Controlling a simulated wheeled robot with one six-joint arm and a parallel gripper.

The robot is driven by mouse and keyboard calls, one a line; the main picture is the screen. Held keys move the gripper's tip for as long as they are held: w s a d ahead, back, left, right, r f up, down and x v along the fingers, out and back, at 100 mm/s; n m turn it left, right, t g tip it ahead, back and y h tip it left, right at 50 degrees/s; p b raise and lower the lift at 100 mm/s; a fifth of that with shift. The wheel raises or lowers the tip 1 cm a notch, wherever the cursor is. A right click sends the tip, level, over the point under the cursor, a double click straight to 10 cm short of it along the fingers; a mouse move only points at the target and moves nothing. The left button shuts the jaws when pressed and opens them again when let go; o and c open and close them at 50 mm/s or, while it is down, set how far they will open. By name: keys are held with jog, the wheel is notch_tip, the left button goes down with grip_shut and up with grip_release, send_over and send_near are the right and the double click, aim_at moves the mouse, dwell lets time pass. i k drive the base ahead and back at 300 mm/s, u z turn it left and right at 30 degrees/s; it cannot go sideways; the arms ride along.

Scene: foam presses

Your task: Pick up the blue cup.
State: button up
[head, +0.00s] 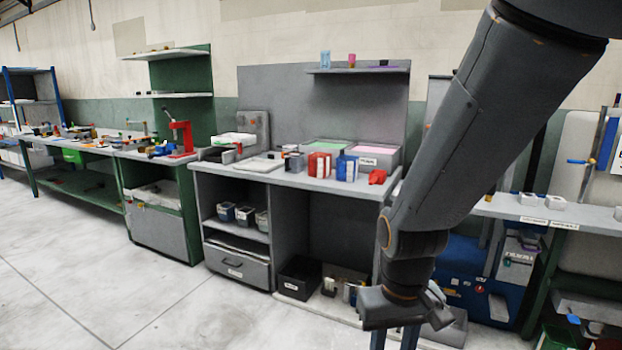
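A light blue, see-through cup (325,59) stands upright on the wall shelf above the grey workbench, near the shelf's left end. My gripper (395,336) hangs low at the bottom of the head view, right of centre, in front of the bench. It is far below the cup and to its right, well apart from it. Its fingertips are cut off or unclear at the bottom edge, so I cannot tell whether it is open or shut. I see nothing held in it.
A pink cup (351,60) stands just right of the blue cup on the shelf (358,70). Red and blue boxes and trays crowd the grey workbench (290,178) below. The floor (130,290) at the left is clear.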

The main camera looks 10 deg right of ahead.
aim_at(347, 166)
jog(key=u, duration=0.6)
jog(key=i, duration=0.5)
jog(key=u, duration=0.65)
jog(key=i, duration=1.4)
jog(key=z, duration=1.55)
jog(key=i, duration=1)
jog(key=z, duration=0.25)
